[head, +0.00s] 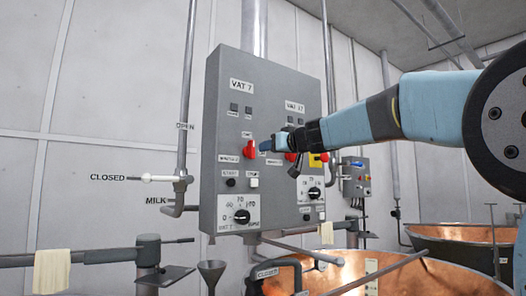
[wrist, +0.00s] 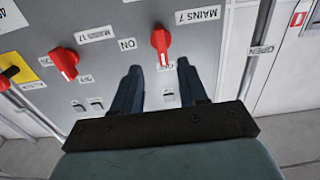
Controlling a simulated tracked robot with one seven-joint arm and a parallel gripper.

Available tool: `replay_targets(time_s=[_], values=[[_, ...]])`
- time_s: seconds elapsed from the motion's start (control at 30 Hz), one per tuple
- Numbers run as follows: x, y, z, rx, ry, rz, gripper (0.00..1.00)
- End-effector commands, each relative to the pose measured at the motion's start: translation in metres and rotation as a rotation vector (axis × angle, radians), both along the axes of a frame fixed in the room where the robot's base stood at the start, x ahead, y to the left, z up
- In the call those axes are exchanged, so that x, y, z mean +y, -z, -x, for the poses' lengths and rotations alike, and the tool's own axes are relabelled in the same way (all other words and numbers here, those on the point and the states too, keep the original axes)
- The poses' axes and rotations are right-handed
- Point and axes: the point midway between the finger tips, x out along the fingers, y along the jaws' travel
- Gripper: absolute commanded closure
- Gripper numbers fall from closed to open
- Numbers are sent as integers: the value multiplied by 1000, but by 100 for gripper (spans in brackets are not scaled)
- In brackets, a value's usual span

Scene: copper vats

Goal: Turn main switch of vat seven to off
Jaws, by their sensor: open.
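The main switch of vat seven is a red knob (head: 249,150) on the left half of the grey panel (head: 222,70), under the VAT 7 label (head: 242,86). In the wrist view the same red knob (wrist: 161,42) sits beside the MAINS 7 label (wrist: 186,16), with an ON label (wrist: 127,44) to its left. Its handle stands roughly upright in that picture. My gripper (head: 266,145) is in front of the panel, just right of the knob in the head view. In the wrist view my gripper (wrist: 160,70) is open and empty; the knob appears just beyond and between its fingertips, with no contact visible.
A second red knob (wrist: 64,62) and a yellow-plated red switch (wrist: 9,76) are to the left in the wrist view. Below the knob are small buttons (head: 253,183) and a dial (head: 242,216). A pipe with a valve handle (head: 155,178) stands left of the panel. Copper vats (head: 350,268) lie below right.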

Motion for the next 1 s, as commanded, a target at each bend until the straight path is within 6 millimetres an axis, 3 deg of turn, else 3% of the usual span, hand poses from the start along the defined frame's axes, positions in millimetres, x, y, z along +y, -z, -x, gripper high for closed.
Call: replay_targets(time_s=[0.3,1.0], values=[[-19,1,28,1,0,0,57],[-22,7,36,17,-3,7,57]])
